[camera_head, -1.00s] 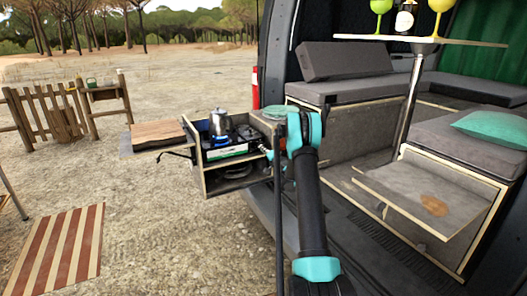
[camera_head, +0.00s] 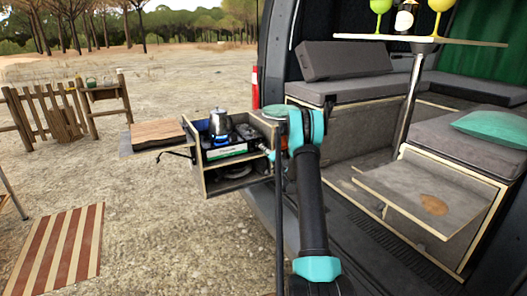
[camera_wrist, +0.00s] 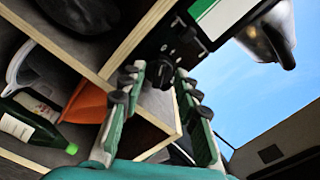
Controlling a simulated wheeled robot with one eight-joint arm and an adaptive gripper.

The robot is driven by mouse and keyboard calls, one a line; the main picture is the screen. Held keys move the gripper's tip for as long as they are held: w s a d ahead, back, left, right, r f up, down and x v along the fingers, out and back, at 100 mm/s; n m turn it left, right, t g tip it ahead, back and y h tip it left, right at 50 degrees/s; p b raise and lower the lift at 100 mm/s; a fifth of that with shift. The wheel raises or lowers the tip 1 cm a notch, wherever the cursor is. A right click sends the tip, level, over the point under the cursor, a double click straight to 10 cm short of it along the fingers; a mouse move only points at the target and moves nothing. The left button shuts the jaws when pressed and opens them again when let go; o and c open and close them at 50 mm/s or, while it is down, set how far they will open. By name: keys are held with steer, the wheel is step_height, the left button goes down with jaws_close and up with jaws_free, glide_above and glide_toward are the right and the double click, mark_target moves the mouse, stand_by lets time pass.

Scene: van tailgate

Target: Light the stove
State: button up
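The camp stove (camera_head: 226,152) sits in the upper compartment of a wooden box unit beside the van, with a green-and-white label on its front. A metal kettle (camera_head: 218,121) stands on it, and a blue glow like a flame shows beneath the kettle. In the wrist view, my gripper (camera_wrist: 160,73) has its two green-and-black fingers spread apart below the stove front. A black round knob (camera_wrist: 162,72) shows between the fingertips. I cannot tell if the fingers touch it. The kettle also shows in the wrist view (camera_wrist: 270,30). In the head view my arm partly hides the gripper.
The box's lower compartment (camera_wrist: 60,85) holds a green bottle (camera_wrist: 30,125) and an orange item (camera_wrist: 87,103) close to my fingers. A wooden board (camera_head: 157,132) extends left of the box. The van's bench and table stand right of my arm.

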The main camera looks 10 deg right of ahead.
steer(key=v, duration=1)
steer(key=shift+s, duration=0.1)
stand_by(1.7)
